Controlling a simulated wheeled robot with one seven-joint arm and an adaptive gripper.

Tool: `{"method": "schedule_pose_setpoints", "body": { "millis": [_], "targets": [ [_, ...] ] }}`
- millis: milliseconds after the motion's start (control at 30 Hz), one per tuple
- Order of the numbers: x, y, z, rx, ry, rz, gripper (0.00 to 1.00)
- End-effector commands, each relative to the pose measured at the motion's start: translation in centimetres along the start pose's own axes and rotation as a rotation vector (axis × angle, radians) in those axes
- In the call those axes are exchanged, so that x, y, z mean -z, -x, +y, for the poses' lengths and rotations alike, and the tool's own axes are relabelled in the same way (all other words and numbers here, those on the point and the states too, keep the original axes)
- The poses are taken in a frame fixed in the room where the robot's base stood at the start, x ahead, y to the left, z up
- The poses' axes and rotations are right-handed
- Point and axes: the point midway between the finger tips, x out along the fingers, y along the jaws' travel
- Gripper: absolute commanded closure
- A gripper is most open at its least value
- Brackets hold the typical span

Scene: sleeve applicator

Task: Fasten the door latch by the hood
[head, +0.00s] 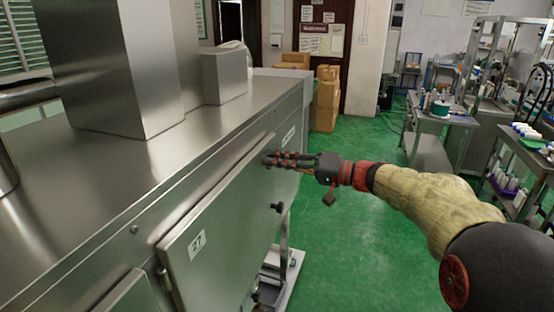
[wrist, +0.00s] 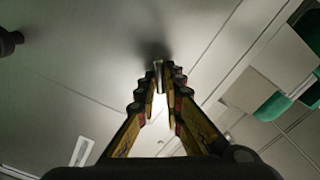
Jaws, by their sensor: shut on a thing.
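The steel machine's door (head: 225,220), labelled 27, looks closed, lying close to the machine's front. My gripper (head: 268,159) is at the door's upper edge, reaching in from the right. In the wrist view my gripper (wrist: 159,72) has its fingertips shut on a small pale metal piece, the latch (wrist: 158,66). The fingers hide most of it, so its turn is hard to tell. In the head view the latch is hidden behind the fingers. A tall steel hood (head: 115,65) rises from the machine's top at left.
A dark knob (head: 278,207) sticks out from the door's right side below my gripper. A smaller steel box (head: 224,77) stands on the machine's top. Cardboard boxes (head: 327,100) and workbenches (head: 440,118) stand farther off. The green floor (head: 350,225) is open to the right.

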Motion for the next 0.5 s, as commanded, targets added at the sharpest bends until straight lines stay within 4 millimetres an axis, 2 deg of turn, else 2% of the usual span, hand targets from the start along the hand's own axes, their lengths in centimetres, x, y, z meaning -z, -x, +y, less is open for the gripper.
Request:
{"method": "schedule_pose_setpoints", "body": {
  "millis": [500],
  "targets": [
    [0.13,0.04,0.06,-0.001,-0.431,0.002,1.00]
  ]
}}
